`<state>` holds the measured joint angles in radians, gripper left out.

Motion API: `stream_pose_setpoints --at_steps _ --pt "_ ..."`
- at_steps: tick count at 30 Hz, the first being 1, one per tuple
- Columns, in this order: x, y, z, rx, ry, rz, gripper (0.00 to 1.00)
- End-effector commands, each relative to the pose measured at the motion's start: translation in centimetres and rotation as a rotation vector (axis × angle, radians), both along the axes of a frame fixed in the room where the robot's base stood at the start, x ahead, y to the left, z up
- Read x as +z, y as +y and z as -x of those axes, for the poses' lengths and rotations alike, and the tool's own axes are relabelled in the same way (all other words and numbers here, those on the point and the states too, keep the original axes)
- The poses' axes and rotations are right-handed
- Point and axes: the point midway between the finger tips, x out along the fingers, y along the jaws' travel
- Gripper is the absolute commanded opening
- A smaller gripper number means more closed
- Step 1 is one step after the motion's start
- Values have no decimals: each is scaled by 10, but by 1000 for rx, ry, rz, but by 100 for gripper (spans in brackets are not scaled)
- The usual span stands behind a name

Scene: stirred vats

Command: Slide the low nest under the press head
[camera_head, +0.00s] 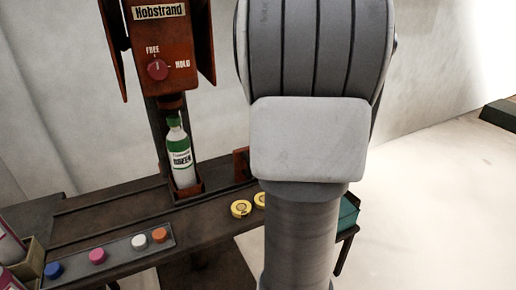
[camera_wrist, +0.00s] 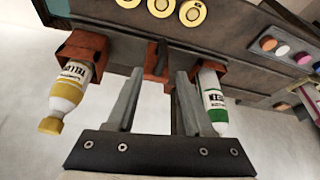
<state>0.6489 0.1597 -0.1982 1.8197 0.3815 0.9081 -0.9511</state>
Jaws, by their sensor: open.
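The press head (camera_head: 172,100) hangs from the red "Hobstrand" press in the head view. Under it, a green-capped bottle (camera_head: 178,150) stands upright in a red nest (camera_head: 188,190). The wrist view shows this nest (camera_wrist: 208,66) at right and another red nest (camera_wrist: 82,45) at left, holding a yellow bottle (camera_wrist: 65,88). My arm hides the gripper and the yellow bottle in the head view.
The press knob (camera_head: 158,69) sits by FREE and HOLD marks, its line apparently toward FREE. A tray (camera_head: 128,250) of coloured caps lies front left on the bench. Yellow discs (camera_head: 241,208) lie near my arm. A teal box (camera_head: 348,215) is at the bench's right end.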

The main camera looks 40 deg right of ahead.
Motion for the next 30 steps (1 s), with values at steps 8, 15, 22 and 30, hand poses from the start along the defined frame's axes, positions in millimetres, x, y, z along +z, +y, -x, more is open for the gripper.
stream_pose_setpoints --at_steps 8,15,22,30 --pt "24 0 11 -2 1 -1 52" --pt "25 0 11 -2 1 -1 52" --pt "25 0 11 -2 1 -1 52" --pt "41 22 7 -42 -17 -27 52"
